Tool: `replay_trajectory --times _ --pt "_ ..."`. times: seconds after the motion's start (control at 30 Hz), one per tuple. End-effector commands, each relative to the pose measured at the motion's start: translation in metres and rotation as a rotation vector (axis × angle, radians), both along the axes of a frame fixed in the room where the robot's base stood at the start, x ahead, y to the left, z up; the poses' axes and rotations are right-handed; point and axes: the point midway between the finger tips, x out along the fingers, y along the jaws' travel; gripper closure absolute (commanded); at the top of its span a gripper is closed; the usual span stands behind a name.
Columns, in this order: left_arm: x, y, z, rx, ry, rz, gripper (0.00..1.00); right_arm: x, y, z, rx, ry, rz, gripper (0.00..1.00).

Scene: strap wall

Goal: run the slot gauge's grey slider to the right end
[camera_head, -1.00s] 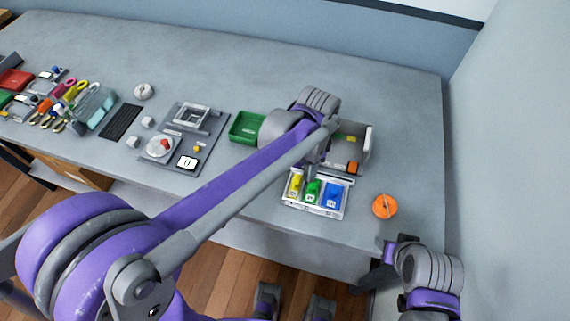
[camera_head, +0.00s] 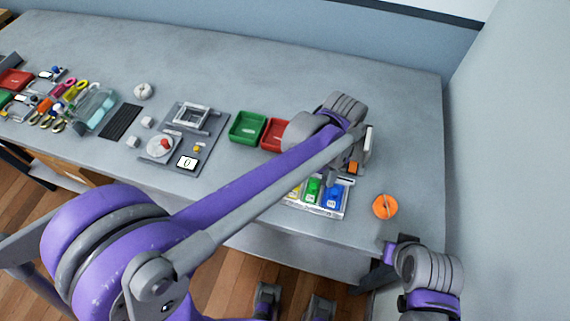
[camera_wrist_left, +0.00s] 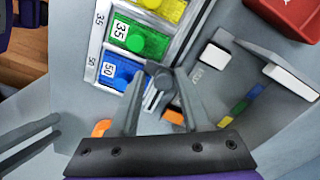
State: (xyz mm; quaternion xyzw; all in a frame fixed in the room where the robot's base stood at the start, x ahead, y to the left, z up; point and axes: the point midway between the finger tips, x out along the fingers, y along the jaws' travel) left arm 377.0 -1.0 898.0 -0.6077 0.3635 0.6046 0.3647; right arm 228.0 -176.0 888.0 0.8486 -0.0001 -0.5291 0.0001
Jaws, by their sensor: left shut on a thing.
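The slot gauge (camera_wrist_left: 183,45) looks like the pale frame with a rail along one side of the yellow, green and blue numbered blocks. Its front edge shows in the head view (camera_head: 325,211). The grey slider (camera_wrist_left: 157,76) has a dark round knob and stands at the rail near the blue block, toward the right end. My left gripper (camera_wrist_left: 160,73) is shut on this knob, its fingers on either side. In the head view my left gripper (camera_head: 345,178) and arm hide the slider and part of the rail. My right gripper (camera_head: 388,250) hangs by the table's front edge, its jaws unclear.
A green tray (camera_head: 247,138) and a red tray (camera_head: 275,145) stand behind my left arm. An orange round thing (camera_head: 385,207) lies right of the gauge. A pale upright panel (camera_head: 369,145) is close behind my left gripper. The table's back right is clear.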

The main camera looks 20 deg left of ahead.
Motion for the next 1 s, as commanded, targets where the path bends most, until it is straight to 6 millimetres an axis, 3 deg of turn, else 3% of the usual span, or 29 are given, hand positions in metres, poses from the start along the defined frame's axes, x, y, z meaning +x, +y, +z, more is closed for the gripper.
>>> replay_trajectory --times 0.03,1.0 --pt "0.001 -0.002 -0.007 0.0 -0.007 0.0 0.84 0.0 0.0 -0.002 0.0 0.001 0.0 0.5" --pt "0.0 -0.05 -0.007 0.002 -0.007 0.001 0.84 0.0 0.0 -0.003 0.0 0.001 0.0 0.5"
